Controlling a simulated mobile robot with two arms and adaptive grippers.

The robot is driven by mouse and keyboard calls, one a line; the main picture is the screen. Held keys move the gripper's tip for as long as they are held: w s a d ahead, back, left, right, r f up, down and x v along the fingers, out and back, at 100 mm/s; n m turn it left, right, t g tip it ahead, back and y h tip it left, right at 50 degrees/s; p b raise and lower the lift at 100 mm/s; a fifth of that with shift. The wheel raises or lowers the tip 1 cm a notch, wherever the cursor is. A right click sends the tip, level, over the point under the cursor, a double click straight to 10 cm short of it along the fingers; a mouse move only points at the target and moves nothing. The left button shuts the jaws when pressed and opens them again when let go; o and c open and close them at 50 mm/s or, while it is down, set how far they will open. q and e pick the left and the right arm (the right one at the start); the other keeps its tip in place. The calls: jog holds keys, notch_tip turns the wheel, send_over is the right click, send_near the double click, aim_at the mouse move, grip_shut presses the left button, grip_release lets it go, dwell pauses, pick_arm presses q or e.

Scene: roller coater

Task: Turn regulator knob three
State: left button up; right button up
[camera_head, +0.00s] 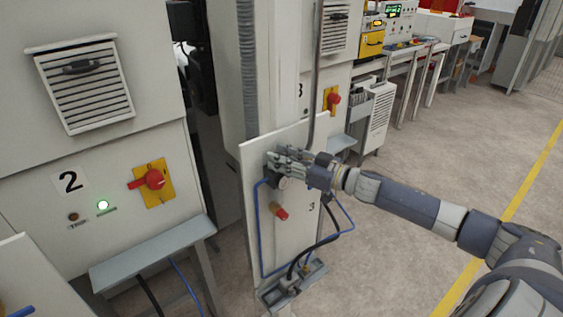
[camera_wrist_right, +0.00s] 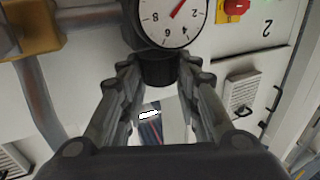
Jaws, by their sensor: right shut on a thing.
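The white panel (camera_head: 290,240) marked 3 stands upright near the middle of the head view. My right gripper (camera_head: 284,160) is at its upper part, coming from the right. In the right wrist view its two fingers (camera_wrist_right: 158,66) are shut on the black regulator knob (camera_wrist_right: 158,74), one on each side. A round white gauge (camera_wrist_right: 165,20) with a red needle sits right beyond the knob. In the head view the fingers mostly hide the knob, and a dark round part of the regulator (camera_head: 281,183) shows below them. My left gripper is not in view.
A red fitting (camera_head: 279,212) and a blue hose (camera_head: 259,232) are on the panel below my gripper. Floor (camera_head: 400,250) at right is open around my arm.

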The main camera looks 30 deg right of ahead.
jog(key=shift+w+d+n+g+y+b, duration=0.1)
jog(key=shift+n+g+y+b, duration=0.55)
jog(key=shift+y, duration=0.3)
jog(key=shift+w+d+n+g+y+b, duration=0.1)
jog(key=shift+n+g+y+b, duration=0.35)
jog(key=shift+n+g+y, duration=0.35)
jog(key=shift+s+n+y, duration=0.1)
jog(key=shift+n+y, duration=0.15)
jog(key=shift+y, duration=0.2)
jog(key=o, duration=1.1)
jog(key=shift+d, duration=0.1)
jog(key=shift+s+d+f, duration=0.1)
jog(key=shift+s+d, duration=0.3)
jog(key=shift+s, duration=0.05)
jog(key=shift+v, duration=3.25)
jog(key=shift+s, duration=0.1)
